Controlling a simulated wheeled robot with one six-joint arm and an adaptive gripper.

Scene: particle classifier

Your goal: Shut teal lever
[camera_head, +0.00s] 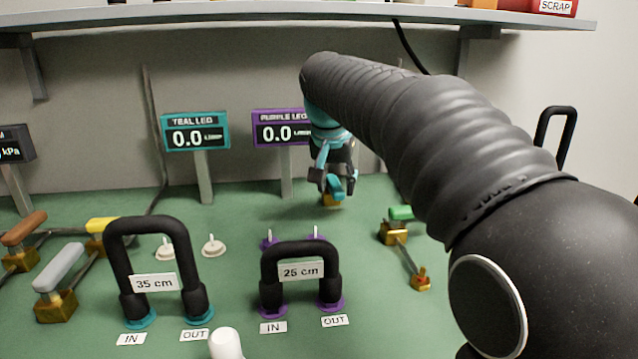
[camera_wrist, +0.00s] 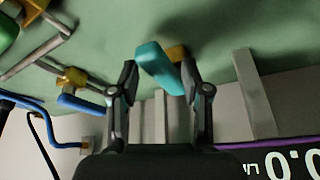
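The teal lever (camera_wrist: 158,66) has a teal handle on a brass base and lies between my gripper's fingertips in the wrist view. In the head view the teal lever (camera_head: 336,190) shows at the back of the green bench, partly covered by my gripper (camera_head: 332,180). My gripper (camera_wrist: 158,80) is open, its two dark fingers apart on either side of the handle. The right finger looks close to the handle; I cannot tell whether it touches. The left finger has a clear gap to it.
A green-handled valve (camera_head: 401,213) stands to the right on the bench. Two black hose loops (camera_head: 172,228) (camera_head: 302,248) stand in front. Teal (camera_head: 195,131) and purple (camera_head: 280,128) displays read 0.0 behind. Brown, grey and yellow levers sit at left. A blue-handled lever (camera_wrist: 85,104) is left in the wrist view.

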